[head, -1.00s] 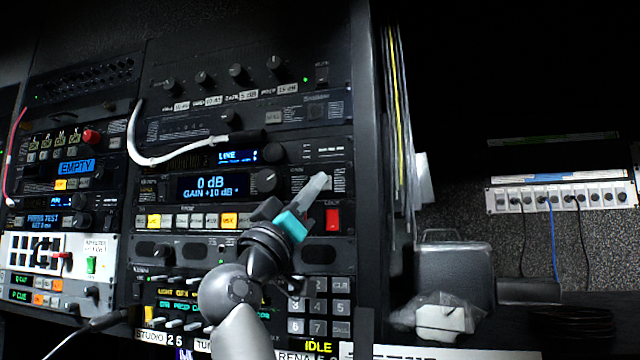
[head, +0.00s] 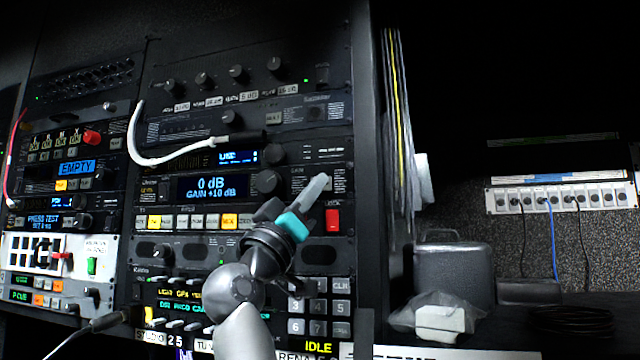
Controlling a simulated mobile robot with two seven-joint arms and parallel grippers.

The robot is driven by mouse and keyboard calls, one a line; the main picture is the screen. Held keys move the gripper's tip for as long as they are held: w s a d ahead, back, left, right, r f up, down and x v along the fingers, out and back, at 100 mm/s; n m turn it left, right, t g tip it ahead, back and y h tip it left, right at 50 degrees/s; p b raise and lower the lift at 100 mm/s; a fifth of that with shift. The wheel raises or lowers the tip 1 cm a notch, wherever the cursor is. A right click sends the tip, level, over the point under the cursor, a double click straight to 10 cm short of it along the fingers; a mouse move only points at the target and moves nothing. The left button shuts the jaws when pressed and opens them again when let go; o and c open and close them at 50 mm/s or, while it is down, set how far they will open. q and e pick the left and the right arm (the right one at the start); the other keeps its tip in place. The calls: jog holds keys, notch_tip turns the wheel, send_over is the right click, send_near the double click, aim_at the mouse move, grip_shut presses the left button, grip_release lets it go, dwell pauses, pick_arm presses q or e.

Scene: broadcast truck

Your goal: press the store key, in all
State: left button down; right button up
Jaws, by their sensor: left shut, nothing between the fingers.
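My left gripper (head: 318,184) is shut and empty, its pale fingertips in front of the right part of the rack unit with the blue display (head: 212,187), just left of and above a red key (head: 333,220). Whether the fingertips touch the panel is unclear. My gripper and wrist hide part of the panel right of the row. My right gripper is not in view.
A knob (head: 267,182) sits left of the fingertips. A white cable (head: 170,160) loops across the rack above the display. A numeric keypad (head: 341,307) is below, partly behind my arm. A grey case (head: 453,271) stands at right.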

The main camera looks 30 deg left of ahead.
pick_arm(q)
jog(key=shift+s, duration=0.1)
jog(key=shift+s+d, duration=0.2)
jog(key=shift+s, duration=0.4)
jog(key=s, duration=0.2)
jog(key=s+d, duration=0.1)
jog(key=s, duration=0.2)
dwell(0.5)
jog(key=shift+w+f, duration=0.1)
dwell(0.6)
